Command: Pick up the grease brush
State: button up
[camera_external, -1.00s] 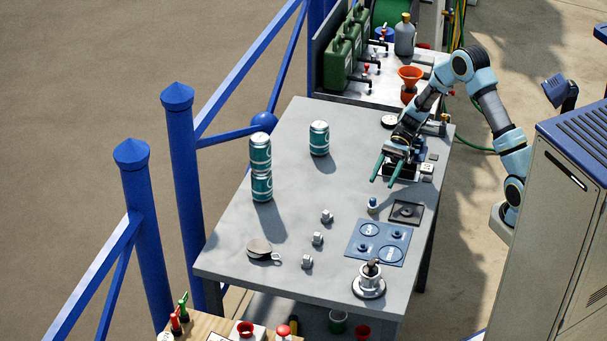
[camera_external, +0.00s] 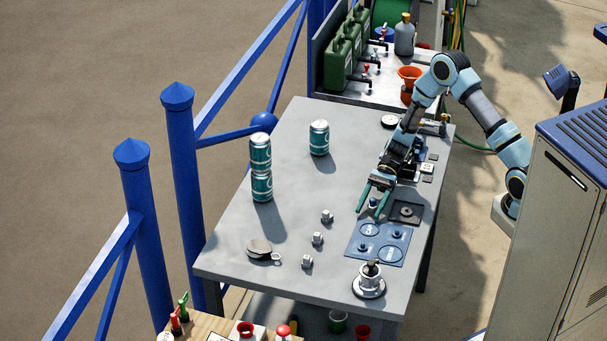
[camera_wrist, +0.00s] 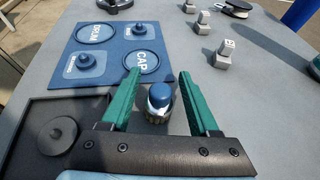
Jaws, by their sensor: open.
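A small upright piece with a round blue top and a pale collar over a dark ribbed lower part stands on the grey table, in the external view (camera_external: 373,203) and the wrist view (camera_wrist: 160,97). It may be the grease brush; I cannot tell for certain. My gripper (camera_external: 368,213) is open, with its green fingers low over the table. In the wrist view, the gripper (camera_wrist: 160,73) has one finger on each side of the blue-topped piece, with gaps showing.
A blue mat (camera_external: 361,253) with labelled circles and a dark square tray (camera_external: 418,219) lie close by. A silver winch (camera_external: 369,286) stands at the front edge. Several grey blocks (camera_external: 317,239) and teal cans (camera_external: 319,138) stand to the left. The table's middle is clear.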

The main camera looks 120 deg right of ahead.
jog(key=shift+w+a+f, duration=0.2)
jog(key=shift+w+a, duration=0.1)
jog(key=shift+w, duration=0.1)
jog(key=shift+c, duration=0.3)
grip_shut()
